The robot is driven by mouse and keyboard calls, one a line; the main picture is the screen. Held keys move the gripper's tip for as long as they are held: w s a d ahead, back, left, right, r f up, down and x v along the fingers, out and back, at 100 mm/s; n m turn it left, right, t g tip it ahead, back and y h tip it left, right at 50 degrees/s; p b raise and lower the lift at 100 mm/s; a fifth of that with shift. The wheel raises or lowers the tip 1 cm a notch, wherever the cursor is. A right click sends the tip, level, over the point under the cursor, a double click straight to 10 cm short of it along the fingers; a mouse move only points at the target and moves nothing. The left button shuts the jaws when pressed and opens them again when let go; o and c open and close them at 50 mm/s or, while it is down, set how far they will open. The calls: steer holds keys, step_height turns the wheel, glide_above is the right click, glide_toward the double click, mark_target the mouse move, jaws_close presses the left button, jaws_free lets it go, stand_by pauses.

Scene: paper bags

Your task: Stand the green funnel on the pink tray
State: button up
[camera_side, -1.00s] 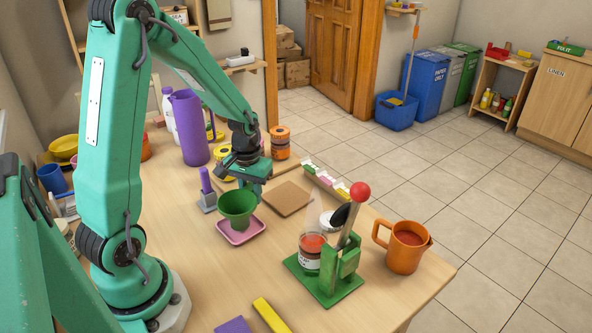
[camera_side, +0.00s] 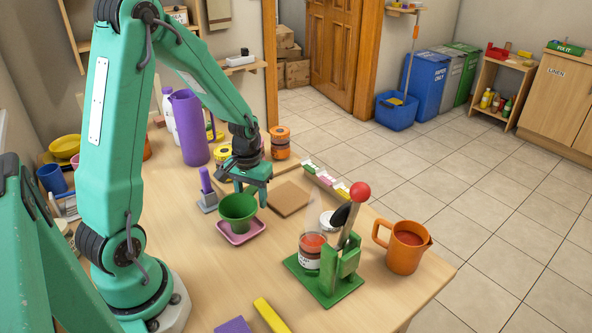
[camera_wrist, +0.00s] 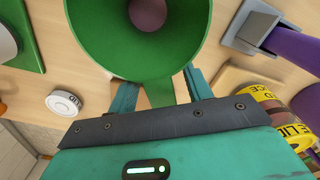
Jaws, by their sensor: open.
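The green funnel (camera_side: 238,208) stands upright, wide mouth up, on the pink tray (camera_side: 230,238). In the wrist view the funnel (camera_wrist: 90,30) fills the top middle, and a mauve patch shows through its hole. My gripper (camera_side: 251,194) is just behind and right of the funnel, at rim height. In the wrist view my gripper (camera_wrist: 159,80) is open, with a finger on either side of a green tab of the funnel and gaps beside it. The funnel's lower end is hidden in the side view.
A purple-handled grey holder (camera_side: 207,192) stands close left of the funnel. A brown square board (camera_side: 288,198) lies to the right. A green lever press (camera_side: 340,265) and an orange jug (camera_side: 405,248) are at the front right. A purple pitcher (camera_side: 190,128) stands behind.

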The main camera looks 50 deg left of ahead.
steer(key=shift+r, duration=0.1)
steer(key=shift+r, duration=3.8)
steer(key=shift+s+d+r, duration=0.15)
steer(key=shift+d+r, duration=0.15)
steer(key=shift+r, duration=0.15)
steer(key=s+d+r+m+t, duration=0.5)
steer(key=s+d+r, duration=0.5)
steer(key=d+r, duration=0.2)
steer(key=shift+d+r+m, duration=0.15)
steer(key=shift+r+m, duration=0.2)
steer(key=shift+m, duration=0.15)
